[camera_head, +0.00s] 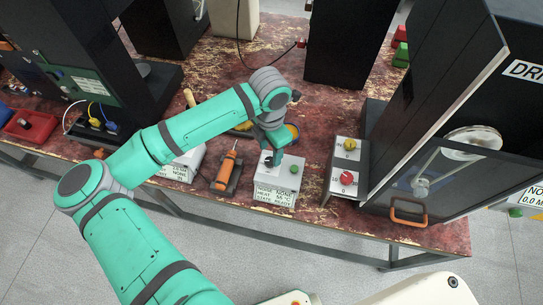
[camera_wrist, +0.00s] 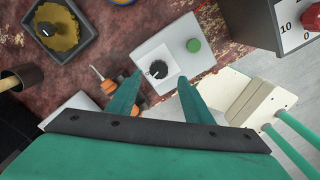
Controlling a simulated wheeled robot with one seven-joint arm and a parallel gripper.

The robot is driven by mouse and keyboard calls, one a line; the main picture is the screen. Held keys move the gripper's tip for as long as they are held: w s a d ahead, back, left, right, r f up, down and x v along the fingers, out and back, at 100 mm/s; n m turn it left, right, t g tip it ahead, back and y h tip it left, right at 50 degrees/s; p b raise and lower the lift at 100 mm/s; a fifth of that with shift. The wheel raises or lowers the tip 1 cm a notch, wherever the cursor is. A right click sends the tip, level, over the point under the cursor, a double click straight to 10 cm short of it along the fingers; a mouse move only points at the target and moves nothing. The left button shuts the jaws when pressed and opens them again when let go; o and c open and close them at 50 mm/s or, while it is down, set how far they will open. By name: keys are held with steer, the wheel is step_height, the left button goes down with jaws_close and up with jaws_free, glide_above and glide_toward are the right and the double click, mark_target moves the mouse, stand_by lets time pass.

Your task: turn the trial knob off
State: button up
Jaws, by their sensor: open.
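A small black knob (camera_wrist: 157,70) sits on a white plate on top of a pale box (camera_wrist: 172,45). I cannot read a label naming it the trial knob. A round green button (camera_wrist: 193,45) is beside it on the same box. The box (camera_head: 290,178) shows in the head view, with a printed panel on its front that includes "STATE READY". My gripper (camera_wrist: 158,80) is open, with its two green fingers on either side of the knob in the picture. I cannot tell whether they touch it. In the head view my gripper (camera_head: 273,153) is over the box and partly covers the knob.
An orange-handled tool (camera_head: 227,168) lies left of the box. A panel (camera_head: 346,165) with yellow and red knobs stands to the right, beside a tall dark machine (camera_head: 445,125). A yellow round part (camera_wrist: 57,30) in a dark tray is at the wrist view's upper left.

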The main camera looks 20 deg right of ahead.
mark_target(270, 161)
step_height(270, 161, down, 4)
steer(key=shift+a+r, duration=0.1)
steer(key=shift+w+f, duration=0.1)
steer(key=shift+f, duration=0.45)
steer(key=c, duration=1)
